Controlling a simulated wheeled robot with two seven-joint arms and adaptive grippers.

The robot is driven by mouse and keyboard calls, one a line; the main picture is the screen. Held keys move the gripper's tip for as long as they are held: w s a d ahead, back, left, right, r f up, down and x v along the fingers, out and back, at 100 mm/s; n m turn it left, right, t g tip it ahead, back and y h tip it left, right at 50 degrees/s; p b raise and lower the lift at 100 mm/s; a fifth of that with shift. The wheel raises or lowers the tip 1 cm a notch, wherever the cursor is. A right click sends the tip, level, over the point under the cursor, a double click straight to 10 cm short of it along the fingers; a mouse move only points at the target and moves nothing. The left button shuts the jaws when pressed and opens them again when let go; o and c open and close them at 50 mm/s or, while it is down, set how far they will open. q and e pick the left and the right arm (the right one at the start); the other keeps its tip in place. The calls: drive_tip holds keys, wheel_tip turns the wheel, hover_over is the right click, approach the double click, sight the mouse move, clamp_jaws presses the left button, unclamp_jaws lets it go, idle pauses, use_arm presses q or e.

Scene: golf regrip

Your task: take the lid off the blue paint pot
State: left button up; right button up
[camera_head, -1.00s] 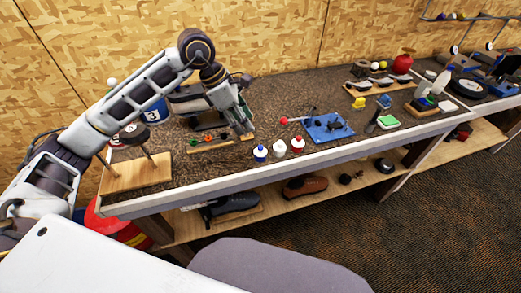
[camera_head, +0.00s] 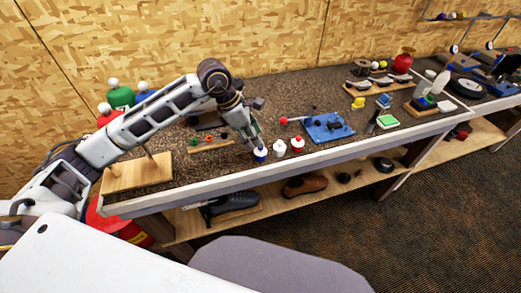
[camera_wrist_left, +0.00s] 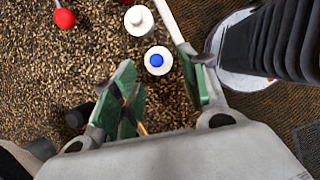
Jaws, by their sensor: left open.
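The blue paint pot (camera_head: 260,155) is a small white pot with a blue lid, standing upright near the bench's front edge. In the left wrist view the blue paint pot (camera_wrist_left: 157,61) shows from above, with its round blue lid in the middle. My left gripper (camera_head: 254,142) is close above and behind it. In the wrist view the fingers of my left gripper (camera_wrist_left: 165,88) are apart, with nothing between them; the pot lies just beyond the tips. My right gripper is not in view.
A white pot (camera_head: 279,149) and a red-topped pot (camera_head: 297,145) stand close to the right. A blue fixture (camera_head: 327,127) with a red-knobbed lever (camera_head: 284,121) sits behind them. A wooden rack (camera_head: 211,144) lies to the left. The bench's front edge (camera_head: 330,149) runs close by.

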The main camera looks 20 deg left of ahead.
sight(261, 149)
use_arm(q)
drive_tip(key=shift+w+p+x, duration=0.2)
drive_tip(key=shift+p+x, duration=0.55)
drive_tip(key=shift+x, duration=1.8)
drive_tip(key=shift+a, duration=0.1)
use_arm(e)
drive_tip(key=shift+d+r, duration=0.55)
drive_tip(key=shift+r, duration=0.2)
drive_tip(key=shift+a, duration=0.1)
use_arm(q)
drive_tip(key=shift+c, duration=0.5)
drive_tip(key=c, duration=0.7)
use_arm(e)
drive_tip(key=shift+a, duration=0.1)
